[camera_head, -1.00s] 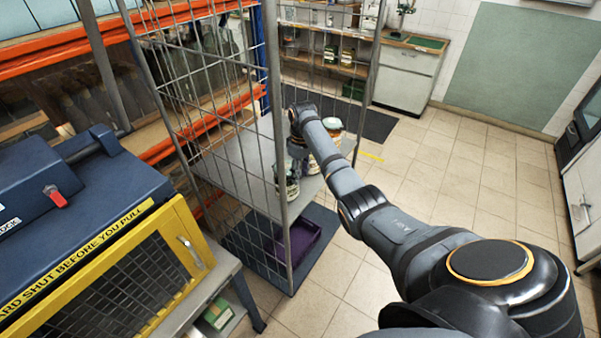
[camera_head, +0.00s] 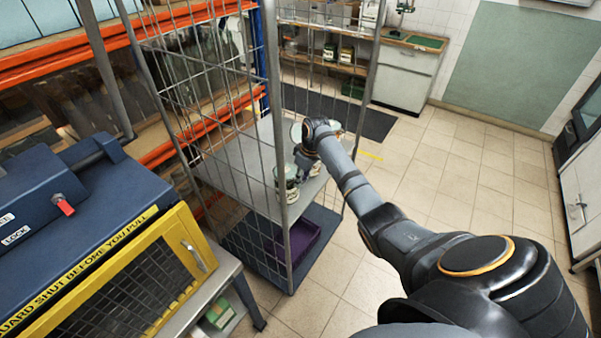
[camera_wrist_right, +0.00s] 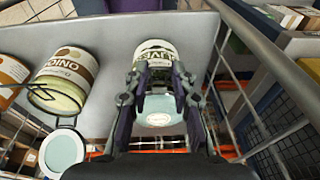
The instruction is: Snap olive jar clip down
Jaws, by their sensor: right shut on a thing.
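The olive jar (camera_wrist_right: 156,48) is in the right wrist view, on the grey shelf, its green-lettered label partly behind my fingers. A pale round lid (camera_wrist_right: 160,112) shows below it, between the fingers. I cannot tell whether the lid is seated, and the clip is hidden. My right gripper (camera_wrist_right: 160,78) is shut on the olive jar, one finger each side. In the head view my right gripper (camera_head: 303,162) is at the cage trolley shelf, its fingers mostly hidden beside a jar (camera_head: 287,184). My left gripper is not in view.
An onion jar (camera_wrist_right: 68,78) stands to the left in the wrist view, its round lid (camera_wrist_right: 62,148) hanging open. Wire mesh panels (camera_head: 277,150) flank the trolley shelf (camera_head: 240,165). A purple crate (camera_head: 303,238) is below. A yellow-guarded machine (camera_head: 190,250) stands left; open floor lies right.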

